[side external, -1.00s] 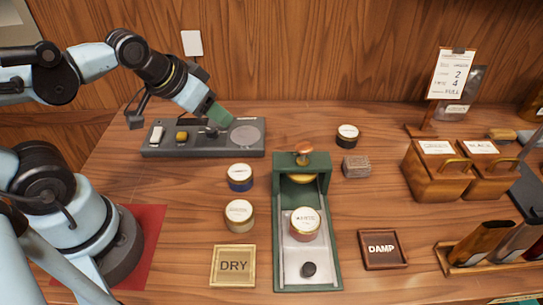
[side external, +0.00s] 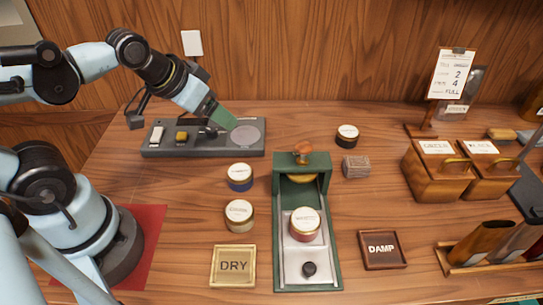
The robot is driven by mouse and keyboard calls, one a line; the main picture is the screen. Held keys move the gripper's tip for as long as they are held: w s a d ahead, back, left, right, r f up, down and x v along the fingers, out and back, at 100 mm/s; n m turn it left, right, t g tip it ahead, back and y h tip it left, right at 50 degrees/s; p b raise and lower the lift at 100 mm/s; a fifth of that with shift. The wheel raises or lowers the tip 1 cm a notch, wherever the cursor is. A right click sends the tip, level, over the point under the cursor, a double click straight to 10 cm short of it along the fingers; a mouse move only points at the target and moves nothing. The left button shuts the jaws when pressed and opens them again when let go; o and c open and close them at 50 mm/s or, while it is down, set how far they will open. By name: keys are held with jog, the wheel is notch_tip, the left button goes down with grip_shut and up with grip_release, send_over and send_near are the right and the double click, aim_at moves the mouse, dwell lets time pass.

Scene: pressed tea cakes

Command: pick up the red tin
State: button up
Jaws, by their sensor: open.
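The red tin (side external: 304,226) stands upright with a pale labelled lid on the metal tray of the green press (side external: 333,262). It sits in front of the press's upright frame and behind a small black knob. My gripper (side external: 226,124) is at the upper left, over the dark panel with the round pad. It is open and well apart from the red tin. Its fingertips are small in this view, and nothing shows between them.
A blue tin (side external: 240,177) and a tan tin (side external: 239,215) stand left of the press. A dark tin (side external: 347,136) and a grey block (side external: 356,167) are behind right. DRY (side external: 233,267) and DAMP (side external: 382,250) trays flank the press. Wooden boxes (side external: 437,176) stand at right.

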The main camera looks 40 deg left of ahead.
jog(key=shift+o, duration=1)
jog(key=r+m+g, duration=0.1)
jog(key=m+g, duration=0.1)
jog(key=g, duration=0.5)
send_over(306, 218)
jog(key=shift+f, duration=5.95)
jog(key=c, duration=1.2)
jog(key=shift+o, duration=0.2)
jog(key=shift+d+r, duration=0.1)
jog(key=shift+r, duration=0.05)
